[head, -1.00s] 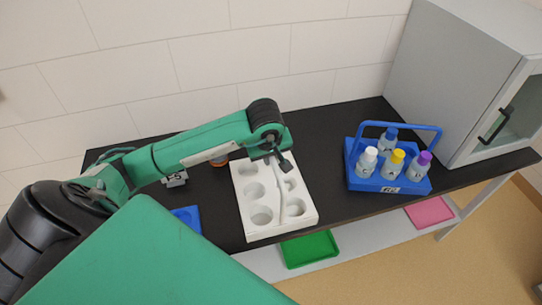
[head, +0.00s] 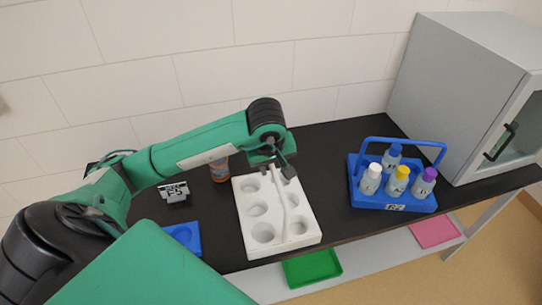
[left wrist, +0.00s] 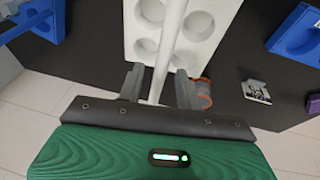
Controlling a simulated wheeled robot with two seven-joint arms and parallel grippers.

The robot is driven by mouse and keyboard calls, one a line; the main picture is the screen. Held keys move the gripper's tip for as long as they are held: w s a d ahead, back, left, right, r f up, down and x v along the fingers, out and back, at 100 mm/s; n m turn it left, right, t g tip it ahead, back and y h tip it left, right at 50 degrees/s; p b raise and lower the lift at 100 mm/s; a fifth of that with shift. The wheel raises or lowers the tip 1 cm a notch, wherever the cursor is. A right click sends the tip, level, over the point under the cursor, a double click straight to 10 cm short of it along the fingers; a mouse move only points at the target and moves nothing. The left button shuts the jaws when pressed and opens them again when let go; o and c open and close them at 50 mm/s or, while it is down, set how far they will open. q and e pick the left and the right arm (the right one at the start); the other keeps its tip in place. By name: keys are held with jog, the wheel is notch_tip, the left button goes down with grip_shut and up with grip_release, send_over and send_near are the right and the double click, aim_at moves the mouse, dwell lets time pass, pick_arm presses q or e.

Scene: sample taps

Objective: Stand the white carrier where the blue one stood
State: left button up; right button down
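The white carrier (head: 271,208) is a block with several empty round holes and a thin upright handle, standing on the black bench in the middle of the head view. My left gripper (head: 279,172) is above its far end, at the handle. In the left wrist view, the handle (left wrist: 168,50) runs between the two fingers of my left gripper (left wrist: 158,82), with gaps visible beside it. The blue carrier (head: 395,207) stands on the bench to the right, its handle up, holding bottles with white, blue, yellow and purple caps. My right gripper is not in view.
A grey cabinet (head: 470,85) stands at the right end of the bench. An orange-brown jar (head: 219,170), a small label stand (head: 174,193) and a blue tray (head: 184,236) are to the left. Green (head: 311,268) and pink (head: 434,231) trays lie on the shelf below.

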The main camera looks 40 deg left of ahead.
pick_arm(q)
jog(key=b+v, duration=0.1)
jog(key=v, duration=0.6)
jog(key=shift+r, duration=0.2)
dwell(0.4)
